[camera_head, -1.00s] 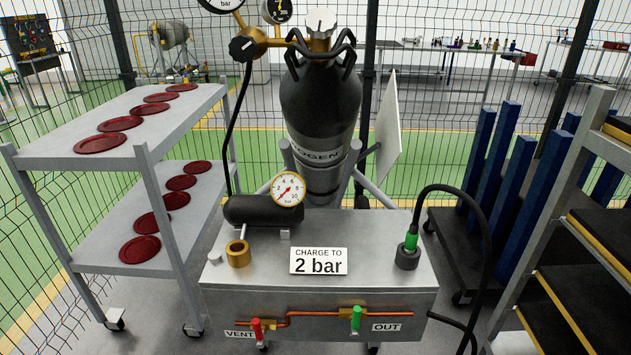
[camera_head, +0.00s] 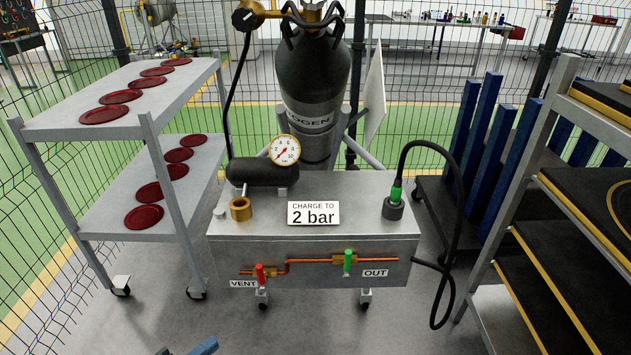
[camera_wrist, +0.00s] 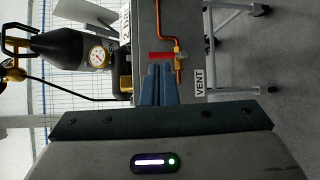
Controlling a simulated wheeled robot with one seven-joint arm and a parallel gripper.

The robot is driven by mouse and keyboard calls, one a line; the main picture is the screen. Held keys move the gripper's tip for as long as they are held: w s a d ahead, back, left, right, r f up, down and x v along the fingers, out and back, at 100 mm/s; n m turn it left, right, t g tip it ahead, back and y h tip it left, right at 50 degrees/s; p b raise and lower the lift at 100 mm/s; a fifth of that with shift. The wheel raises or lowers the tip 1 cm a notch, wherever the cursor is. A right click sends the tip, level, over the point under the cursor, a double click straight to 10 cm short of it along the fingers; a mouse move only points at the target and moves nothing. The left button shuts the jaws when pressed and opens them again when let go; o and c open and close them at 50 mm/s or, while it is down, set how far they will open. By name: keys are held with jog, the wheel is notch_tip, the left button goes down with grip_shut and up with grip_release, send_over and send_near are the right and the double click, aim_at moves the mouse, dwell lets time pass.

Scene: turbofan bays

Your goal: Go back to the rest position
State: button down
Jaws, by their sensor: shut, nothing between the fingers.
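My gripper (camera_wrist: 157,88) shows in the wrist view with its two blue-grey fingers together and empty. In that sideways view, the fingertips point toward the red vent valve handle (camera_wrist: 161,56). In the head view, a small blue part of my arm's end (camera_head: 204,347) shows at the bottom edge, apart from the charging cart (camera_head: 225,225). The red vent handle (camera_head: 260,273) and the green out handle (camera_head: 347,261) both stand upright on the cart's front. The gauge (camera_head: 284,150) sits above the cart top; its needle is too small to read surely.
A grey shelf trolley (camera_head: 60,116) with red discs stands left. A rack (camera_head: 495,255) with black, yellow-edged shelves stands right. A black hose (camera_head: 456,200) loops off the cart's right side. Floor (camera_head: 330,330) in front of the cart is clear.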

jog(key=w+d+r+m+g+p, duration=0.1)
jog(key=w+d+r+m+g, duration=0.2)
jog(key=d, duration=0.4)
jog(key=w+d+r+m+g+p, duration=0.1)
jog(key=w+d+r+g+p, duration=0.15)
jog(key=d+r+g, duration=0.3)
jog(key=w+d+r+m+g+p, duration=0.1)
jog(key=w+d+r+m+g, duration=0.15)
jog(key=d, duration=0.45)
jog(key=s+d+r+m+y+p, duration=0.2)
jog(key=d+r+m+y+p, duration=0.1)
jog(key=d+r, duration=0.4)
jog(key=s+d+r+m+y+p, duration=0.3)
jog(key=d+r+y, duration=0.2)
jog(key=d+r, duration=0.3)
jog(key=d, duration=0.4)
jog(key=shift+s+r+m+y, duration=0.25)
jog(key=shift+s+m+y, duration=0.05)
jog(key=shift+m+y, duration=0.1)
jog(key=shift+d, duration=0.1)
